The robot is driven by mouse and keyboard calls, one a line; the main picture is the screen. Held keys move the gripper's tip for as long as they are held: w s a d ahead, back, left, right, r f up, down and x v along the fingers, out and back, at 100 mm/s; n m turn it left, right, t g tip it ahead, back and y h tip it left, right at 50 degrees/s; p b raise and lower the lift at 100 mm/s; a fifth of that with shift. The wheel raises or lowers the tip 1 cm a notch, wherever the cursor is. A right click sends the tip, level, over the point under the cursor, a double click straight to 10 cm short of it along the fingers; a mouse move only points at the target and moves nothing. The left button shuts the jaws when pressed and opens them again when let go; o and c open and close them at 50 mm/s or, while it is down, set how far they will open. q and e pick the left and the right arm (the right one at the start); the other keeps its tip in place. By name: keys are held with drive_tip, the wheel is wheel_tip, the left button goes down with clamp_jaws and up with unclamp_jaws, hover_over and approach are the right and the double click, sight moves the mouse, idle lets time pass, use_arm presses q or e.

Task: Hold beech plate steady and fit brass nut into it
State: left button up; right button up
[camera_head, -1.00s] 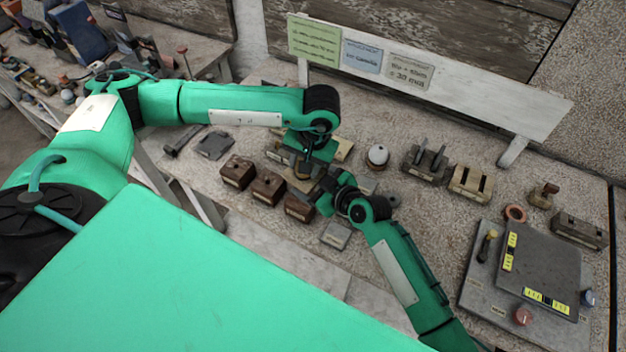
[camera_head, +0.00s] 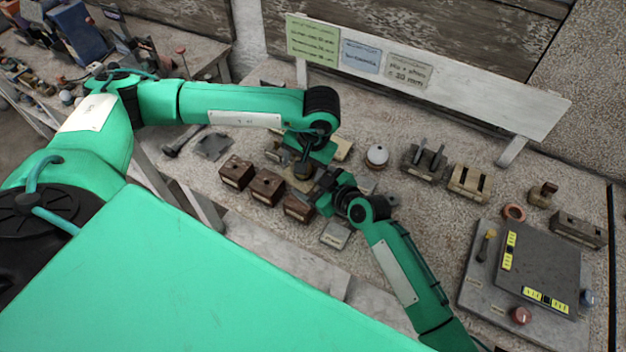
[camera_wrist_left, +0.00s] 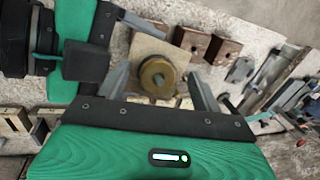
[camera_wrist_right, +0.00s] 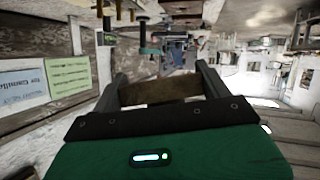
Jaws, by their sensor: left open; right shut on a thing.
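The beech plate (camera_wrist_left: 145,46) is a pale wooden slab in the left wrist view; it also shows under the grippers in the head view (camera_head: 298,184). The round brass nut (camera_wrist_left: 157,76) is over the plate. I cannot tell how deep it sits. My left gripper (camera_wrist_left: 162,88) is open, its fingers apart on either side of the nut. My right gripper (camera_head: 322,188) is shut on the plate at its edge. In the right wrist view, a dark brown edge (camera_wrist_right: 160,91) lies between the right fingers.
Several brown wooden blocks (camera_head: 267,187) stand close in front of the grippers. A white ball on a base (camera_head: 376,156) and slotted blocks (camera_head: 469,183) are to the right. A grey panel with knobs (camera_head: 537,262) lies at the far right. A sign board (camera_head: 430,75) runs behind.

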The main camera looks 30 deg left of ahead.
use_arm(q)
drive_tip(key=shift+r, duration=0.1)
use_arm(e)
drive_tip(key=shift+r, duration=0.1)
use_arm(q)
drive_tip(key=shift+s+d+r, duration=0.1)
drive_tip(key=shift+s+r, duration=0.15)
drive_tip(key=shift+r, duration=0.7)
drive_tip(key=shift+s+d+r, duration=0.1)
drive_tip(key=shift+s+r, duration=0.1)
drive_tip(key=shift+r, duration=0.7)
use_arm(e)
drive_tip(key=o, duration=0.9)
drive_tip(key=shift+o, duration=0.2)
drive_tip(key=v, duration=0.7)
drive_tip(key=shift+d, duration=0.1)
drive_tip(key=v, duration=1.1)
drive_tip(key=shift+d+r, duration=0.15)
drive_tip(key=shift+d, duration=0.2)
